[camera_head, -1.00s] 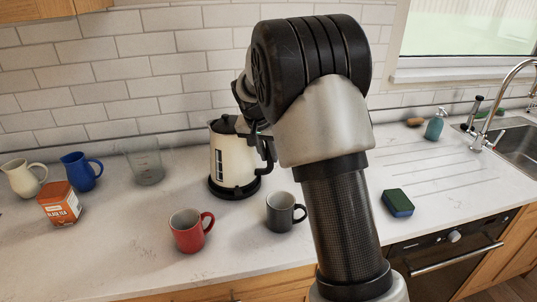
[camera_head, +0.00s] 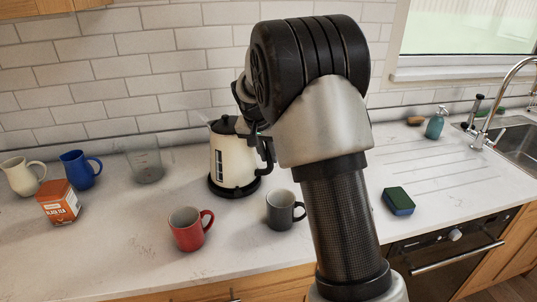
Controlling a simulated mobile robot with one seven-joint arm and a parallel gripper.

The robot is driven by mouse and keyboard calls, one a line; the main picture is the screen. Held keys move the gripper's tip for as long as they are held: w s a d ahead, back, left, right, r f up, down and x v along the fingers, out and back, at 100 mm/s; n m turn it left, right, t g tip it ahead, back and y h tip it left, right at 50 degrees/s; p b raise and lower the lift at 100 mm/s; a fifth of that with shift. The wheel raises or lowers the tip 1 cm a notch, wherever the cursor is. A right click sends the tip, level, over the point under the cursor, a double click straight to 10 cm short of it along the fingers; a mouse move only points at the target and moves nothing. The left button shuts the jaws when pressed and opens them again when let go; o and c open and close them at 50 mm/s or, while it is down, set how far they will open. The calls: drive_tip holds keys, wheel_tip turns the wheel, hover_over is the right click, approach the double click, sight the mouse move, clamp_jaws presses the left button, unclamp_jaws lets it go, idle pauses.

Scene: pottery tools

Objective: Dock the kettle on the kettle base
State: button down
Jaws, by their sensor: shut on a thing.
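The cream kettle (camera_head: 232,160) with a black lid and dark handle stands upright at the back of the counter, left of my arm. The black kettle base (camera_head: 232,191) shows as a dark ring directly under it. No clear gap shows between them, but I cannot tell whether the kettle is fully seated. My gripper (camera_head: 259,140) is at the kettle's handle on its right side and is shut on it. My own arm and the handle partly hide the fingers.
A red mug (camera_head: 188,230) and a dark grey mug (camera_head: 281,211) stand in front of the kettle. A clear measuring jug (camera_head: 146,163), blue jug (camera_head: 79,171), cream jug (camera_head: 22,178) and tea box (camera_head: 59,203) are left. A sponge (camera_head: 398,201) lies right of my arm.

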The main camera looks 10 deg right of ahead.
drive_tip(key=shift+w, duration=0.1)
drive_tip(key=c, duration=1.9)
unclamp_jaws()
drive_tip(key=shift+r, duration=0.1)
drive_tip(key=shift+s+f, duration=0.2)
drive_tip(key=shift+f, duration=0.1)
drive_tip(key=p+v, duration=0.4)
drive_tip(key=v, duration=0.7)
drive_tip(key=shift+p, duration=0.3)
drive_tip(key=shift+r, duration=0.15)
